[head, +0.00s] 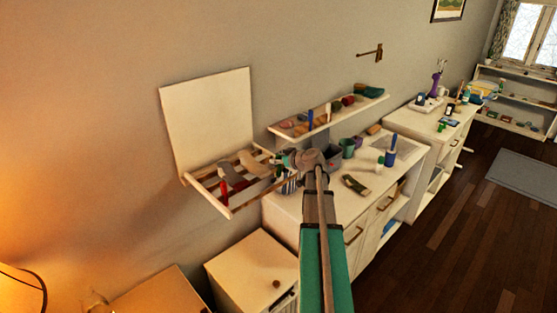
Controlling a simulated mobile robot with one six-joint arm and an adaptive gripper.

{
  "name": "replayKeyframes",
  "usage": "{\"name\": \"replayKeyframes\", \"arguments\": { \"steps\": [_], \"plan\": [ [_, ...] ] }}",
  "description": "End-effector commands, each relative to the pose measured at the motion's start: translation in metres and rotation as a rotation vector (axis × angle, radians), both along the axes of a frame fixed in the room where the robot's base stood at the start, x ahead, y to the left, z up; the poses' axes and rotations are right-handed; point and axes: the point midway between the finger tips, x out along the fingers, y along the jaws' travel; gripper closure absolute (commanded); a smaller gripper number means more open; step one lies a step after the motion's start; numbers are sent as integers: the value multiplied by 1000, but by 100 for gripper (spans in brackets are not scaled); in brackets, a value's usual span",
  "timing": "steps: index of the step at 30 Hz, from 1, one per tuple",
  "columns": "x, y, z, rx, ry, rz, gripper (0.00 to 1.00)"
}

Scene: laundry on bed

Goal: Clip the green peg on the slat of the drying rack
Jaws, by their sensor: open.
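The drying rack (228,207) is fixed to the wall at the left, with a white upright panel (205,115) and a slatted frame folded out below it. Cloths hang over its slats, and a small red item sits at its front left. My arm reaches up from the bottom of the head view, and my gripper (280,163) is at the rack's right end, open, small and partly hidden by my wrist. I cannot make out a green peg for certain. Nothing can be clearly seen between the fingers.
A wall shelf (335,122) with small items is just above and right of my gripper. A white cabinet (290,212) with cups, a blue bottle (391,148) and other items stands below. A low white cabinet (245,270) and a lit lamp (18,290) are at lower left.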

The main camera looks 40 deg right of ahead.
Motion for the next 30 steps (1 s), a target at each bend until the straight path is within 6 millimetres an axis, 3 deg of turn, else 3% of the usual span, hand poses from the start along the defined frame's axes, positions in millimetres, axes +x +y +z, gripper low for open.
{"name": "replayKeyframes", "arguments": {
  "steps": [30],
  "plan": [
    [0,0,82,0,0,0,40]
  ]
}}
